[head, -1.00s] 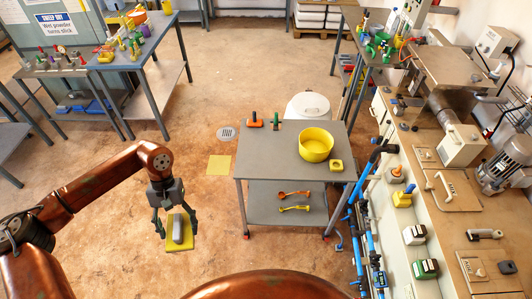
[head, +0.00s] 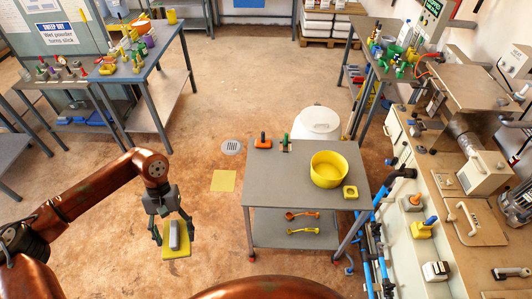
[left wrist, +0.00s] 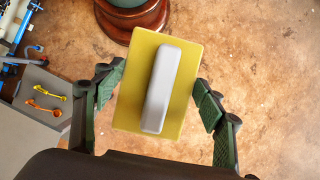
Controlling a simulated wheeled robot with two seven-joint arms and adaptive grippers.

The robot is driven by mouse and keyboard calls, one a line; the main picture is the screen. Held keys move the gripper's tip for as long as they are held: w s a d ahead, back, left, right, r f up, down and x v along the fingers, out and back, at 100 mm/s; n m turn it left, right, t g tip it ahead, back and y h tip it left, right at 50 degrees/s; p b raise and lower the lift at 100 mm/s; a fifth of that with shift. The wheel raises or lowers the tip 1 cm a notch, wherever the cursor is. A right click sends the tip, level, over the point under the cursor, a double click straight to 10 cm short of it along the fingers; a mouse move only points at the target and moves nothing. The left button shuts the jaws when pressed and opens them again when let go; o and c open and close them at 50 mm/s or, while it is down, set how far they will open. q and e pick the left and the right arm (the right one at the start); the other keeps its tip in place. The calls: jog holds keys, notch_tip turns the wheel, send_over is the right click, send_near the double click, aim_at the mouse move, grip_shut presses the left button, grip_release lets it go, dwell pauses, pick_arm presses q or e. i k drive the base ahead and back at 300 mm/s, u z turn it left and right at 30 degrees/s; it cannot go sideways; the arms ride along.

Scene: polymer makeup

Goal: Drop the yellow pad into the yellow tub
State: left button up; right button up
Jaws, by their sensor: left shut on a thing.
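The yellow pad (head: 184,250) is a flat yellow plate with a grey block-shaped handle on top. My left gripper (head: 174,236) holds it above bare floor, left of the grey table. In the left wrist view the pad (left wrist: 130,95) lies between the two green-padded fingers of the left gripper (left wrist: 158,98). The yellow tub (head: 328,178) is a round, open tub standing on the grey table, to the right of the pad and apart from it. My right gripper is not in view.
The grey table (head: 285,185) also bears orange and green tools at its back edge and a yellow block (head: 350,192) by the tub. Its lower shelf holds orange and yellow scoops. A white bin (head: 317,121) stands behind. Blue pipes (head: 372,250) run along its right side.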

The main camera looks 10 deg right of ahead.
aim_at(328, 171)
jog(key=z, duration=0.6)
jog(key=i, duration=0.85)
jog(key=z, duration=0.95)
